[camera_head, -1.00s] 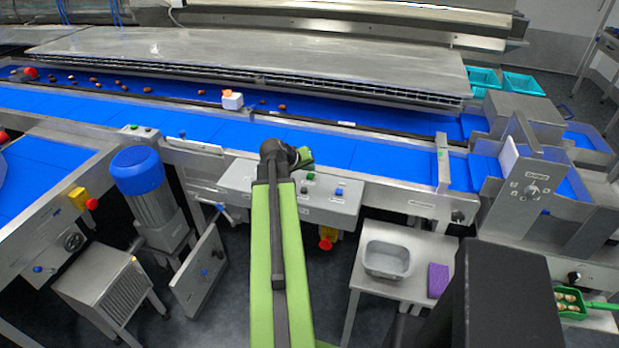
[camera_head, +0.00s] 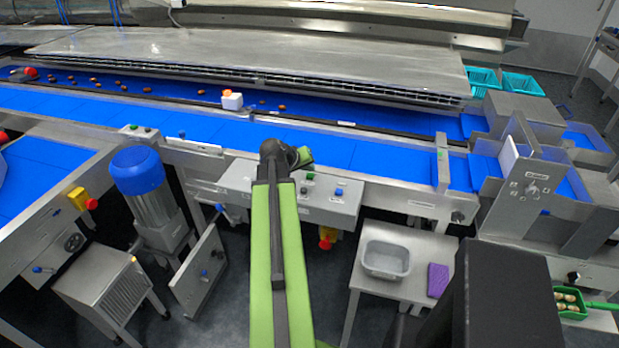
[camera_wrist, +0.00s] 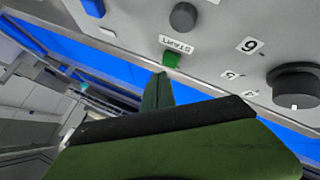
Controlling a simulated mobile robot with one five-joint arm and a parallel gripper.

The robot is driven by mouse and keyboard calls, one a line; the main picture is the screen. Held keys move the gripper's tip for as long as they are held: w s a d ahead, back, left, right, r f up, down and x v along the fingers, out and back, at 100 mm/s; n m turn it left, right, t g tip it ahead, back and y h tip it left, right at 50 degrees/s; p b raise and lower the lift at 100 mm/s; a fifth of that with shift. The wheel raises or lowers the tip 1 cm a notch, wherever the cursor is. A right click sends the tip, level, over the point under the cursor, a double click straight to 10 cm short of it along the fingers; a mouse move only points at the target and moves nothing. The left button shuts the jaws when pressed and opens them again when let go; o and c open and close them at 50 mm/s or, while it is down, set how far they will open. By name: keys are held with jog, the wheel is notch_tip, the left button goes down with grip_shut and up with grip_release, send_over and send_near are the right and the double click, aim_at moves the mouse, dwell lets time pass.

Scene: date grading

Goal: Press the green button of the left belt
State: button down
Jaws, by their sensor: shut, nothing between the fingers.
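A green button (camera_wrist: 171,59) sits on a grey control panel (camera_wrist: 225,25) beside a START label, in the wrist view. My gripper (camera_wrist: 158,84) is shut and empty, its tips pointing toward this button and just short of it in the picture. I cannot tell how wide the gap is. In the head view a green button (camera_head: 311,176) shows on the grey control box (camera_head: 262,196) in front of the blue belt (camera_head: 375,157). My gripper (camera_head: 304,158) is just above that button in the picture. Another small green button (camera_head: 148,129) is on the belt frame farther left.
The box also carries a blue button (camera_head: 339,191); a red emergency stop (camera_head: 325,243) hangs below it. In the wrist view a dark knob (camera_wrist: 183,16) and a larger dial (camera_wrist: 296,86) are close by. A side table (camera_head: 402,292) holds a grey tub (camera_head: 387,272).

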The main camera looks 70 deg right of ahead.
aim_at(309, 176)
jog(key=shift+f+b, duration=0.4)
jog(key=shift+f+b, duration=0.5)
dwell(0.6)
jog(key=shift+r, duration=0.15)
jog(key=shift+r+p, duration=0.8)
jog(key=shift+p, duration=0.15)
notch_tip(309, 176, up, 5)
jog(key=p, duration=0.5)
jog(key=shift+r, duration=0.1)
